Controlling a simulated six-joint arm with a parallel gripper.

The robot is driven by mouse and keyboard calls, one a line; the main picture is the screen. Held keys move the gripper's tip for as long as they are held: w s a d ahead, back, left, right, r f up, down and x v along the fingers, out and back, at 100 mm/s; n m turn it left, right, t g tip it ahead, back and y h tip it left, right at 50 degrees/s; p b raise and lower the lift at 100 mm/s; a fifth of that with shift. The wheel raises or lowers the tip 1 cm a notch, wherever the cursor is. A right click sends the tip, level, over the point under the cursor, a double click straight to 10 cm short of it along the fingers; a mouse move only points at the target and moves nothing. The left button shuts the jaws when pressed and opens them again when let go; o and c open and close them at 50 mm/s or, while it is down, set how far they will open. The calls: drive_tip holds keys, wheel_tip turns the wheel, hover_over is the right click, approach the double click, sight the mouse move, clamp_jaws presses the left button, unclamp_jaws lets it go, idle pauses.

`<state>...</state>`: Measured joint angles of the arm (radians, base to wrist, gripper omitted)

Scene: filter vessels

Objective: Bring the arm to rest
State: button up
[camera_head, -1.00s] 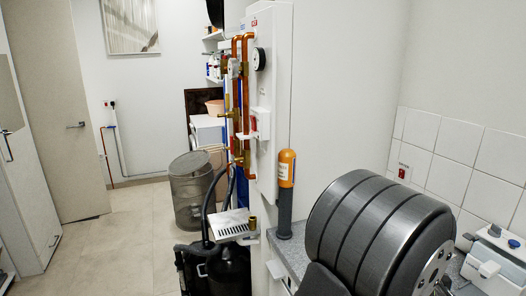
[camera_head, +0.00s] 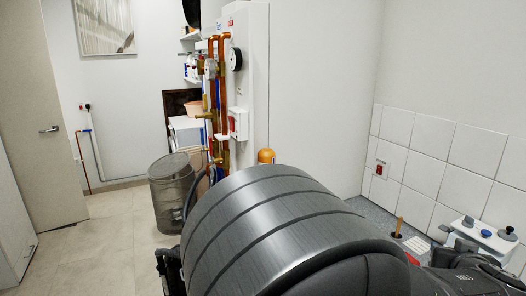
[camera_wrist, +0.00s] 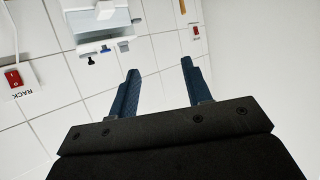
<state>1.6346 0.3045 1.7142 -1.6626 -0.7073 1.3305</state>
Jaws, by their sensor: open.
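My gripper (camera_wrist: 158,88) shows in the wrist view with its two blue fingers apart and nothing between them. White wall tiles lie behind the fingers. In the head view the large dark grey cylindrical links of my arm fill the lower middle. My gripper's fingers cannot be made out there.
An orange-topped cylinder (camera_head: 266,156) stands behind my arm, mostly hidden. A white wall panel with copper pipes (camera_head: 222,100) is at centre. A mesh bin (camera_head: 173,190) stands on the floor. A white device (camera_head: 484,236) sits on the grey counter (camera_head: 372,212). A red switch (camera_wrist: 15,79) is on the tiles.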

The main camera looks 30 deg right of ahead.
drive_tip(key=s+d+r+m+g+h, duration=0.1)
drive_tip(key=s+d+m+g+h, duration=0.2)
drive_tip(key=s+m+g, duration=0.3)
drive_tip(key=shift+s+d+m+g, duration=0.3)
drive_tip(key=shift+s+m+g, duration=0.1)
drive_tip(key=shift+s+g, duration=0.3)
drive_tip(key=shift+s, duration=0.1)
drive_tip(key=shift+s+a+f+m+g, duration=0.15)
drive_tip(key=shift+f+m, duration=0.05)
drive_tip(key=shift+f, duration=0.15)
drive_tip(key=shift+s+a+f+m+g, duration=0.1)
drive_tip(key=shift+s+f+m+g, duration=0.1)
drive_tip(key=shift+f, duration=0.1)
idle(0.4)
